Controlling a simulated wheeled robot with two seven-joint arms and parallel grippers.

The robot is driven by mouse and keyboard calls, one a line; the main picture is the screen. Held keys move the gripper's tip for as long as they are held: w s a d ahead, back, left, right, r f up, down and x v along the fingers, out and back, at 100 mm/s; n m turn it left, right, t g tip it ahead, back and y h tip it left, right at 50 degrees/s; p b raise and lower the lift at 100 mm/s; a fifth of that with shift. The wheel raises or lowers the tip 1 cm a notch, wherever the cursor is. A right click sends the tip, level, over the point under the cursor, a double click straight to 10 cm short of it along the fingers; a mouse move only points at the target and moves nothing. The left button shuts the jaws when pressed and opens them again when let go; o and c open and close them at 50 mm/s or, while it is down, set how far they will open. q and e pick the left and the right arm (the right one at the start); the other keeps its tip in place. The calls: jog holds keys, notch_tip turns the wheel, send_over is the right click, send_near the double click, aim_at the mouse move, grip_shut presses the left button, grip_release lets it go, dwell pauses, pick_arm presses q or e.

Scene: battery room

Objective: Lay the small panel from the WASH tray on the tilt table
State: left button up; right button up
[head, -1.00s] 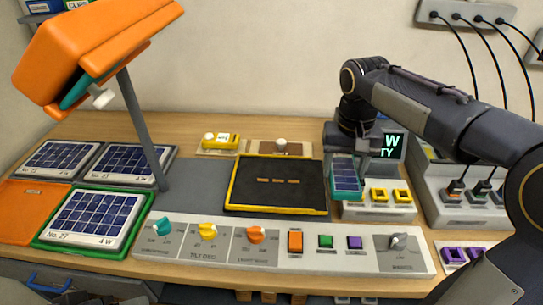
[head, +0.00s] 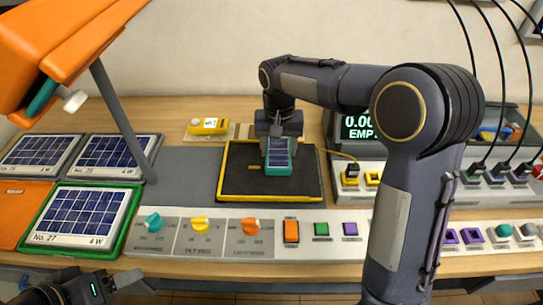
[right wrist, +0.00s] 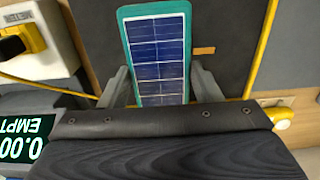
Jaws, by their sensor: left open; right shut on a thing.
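The small panel (head: 278,152), dark blue cells in a teal frame, is held in my right gripper (head: 279,138) over the tilt table. The tilt table is a black board with a yellow rim (head: 272,198) behind the control strip. In the right wrist view the panel (right wrist: 157,58) stands between the two grey fingers (right wrist: 160,88), cells facing the camera. I cannot tell whether its lower edge touches the board. My left gripper (head: 128,280) is open and empty at the lower left, in front of the bench. I cannot pick out a WASH label.
The control strip (head: 205,250) with knobs and buttons runs along the front. Large panels (head: 80,216) lie at left, one in a green frame. An orange lamp (head: 70,40) overhangs them on a grey post. A meter (head: 357,127) reading 0.00 stands at right, with a yellow cable near the table.

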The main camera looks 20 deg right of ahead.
aim_at(271, 156)
jog(key=shift+w+a+f, duration=0.35)
jog(key=shift+a+f, duration=0.05)
jog(key=shift+f, duration=0.25)
jog(key=f, duration=0.3)
jog(key=shift+w+a, duration=0.2)
jog(key=shift+a, duration=0.15)
jog(key=shift+f, duration=0.5)
jog(key=shift+f, duration=0.1)
jog(key=shift+f, duration=0.15)
jog(key=o, duration=1.1)
jog(key=shift+c, duration=0.2)
